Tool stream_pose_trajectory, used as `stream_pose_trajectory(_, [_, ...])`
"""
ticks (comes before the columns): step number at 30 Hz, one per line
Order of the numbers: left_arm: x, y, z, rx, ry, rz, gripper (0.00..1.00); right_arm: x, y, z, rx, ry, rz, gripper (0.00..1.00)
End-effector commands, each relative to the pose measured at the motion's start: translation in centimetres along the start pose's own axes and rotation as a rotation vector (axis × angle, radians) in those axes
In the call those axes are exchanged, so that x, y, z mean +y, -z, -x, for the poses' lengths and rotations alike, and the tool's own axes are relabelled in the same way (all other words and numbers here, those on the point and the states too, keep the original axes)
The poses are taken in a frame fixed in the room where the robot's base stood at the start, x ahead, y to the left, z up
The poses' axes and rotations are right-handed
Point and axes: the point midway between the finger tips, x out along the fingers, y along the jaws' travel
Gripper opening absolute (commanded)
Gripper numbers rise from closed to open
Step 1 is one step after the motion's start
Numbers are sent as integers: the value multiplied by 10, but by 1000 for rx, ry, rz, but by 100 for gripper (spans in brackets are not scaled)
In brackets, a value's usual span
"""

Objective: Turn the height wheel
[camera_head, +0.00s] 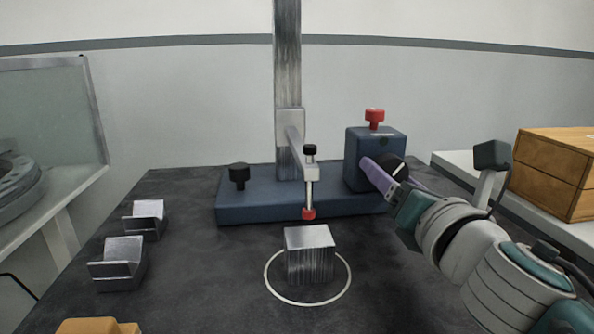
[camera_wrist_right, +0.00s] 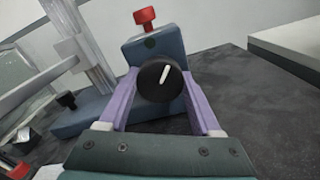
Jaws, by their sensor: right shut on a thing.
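The height wheel (camera_wrist_right: 160,80) is a round black knob with a white mark, on the front of a blue box (camera_head: 358,160). It shows in part in the head view (camera_head: 393,167), behind my right gripper. My right gripper (camera_head: 381,170) has purple fingers, one on each side of the wheel, and is shut on it. In the right wrist view the fingers (camera_wrist_right: 158,92) flank the wheel, and the white mark leans a little right of upright. My left gripper is not in view.
A metal block (camera_head: 309,255) stands inside a white ring (camera_head: 268,287), below a red-tipped probe (camera_head: 308,213) on the stand's arm. A red knob (camera_head: 375,117) tops the blue box. Two metal holders (camera_head: 118,270) sit left. A wooden box (camera_head: 556,170) stands right.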

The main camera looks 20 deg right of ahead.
Motion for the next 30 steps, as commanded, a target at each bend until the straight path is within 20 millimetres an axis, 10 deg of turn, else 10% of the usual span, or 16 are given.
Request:
stream_pose_trajectory(7, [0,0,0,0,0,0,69,0,0,0,0,0,0,10])
stream_pose_trajectory(30, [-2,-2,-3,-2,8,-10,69,0,0,0,-1,1,-380,10])
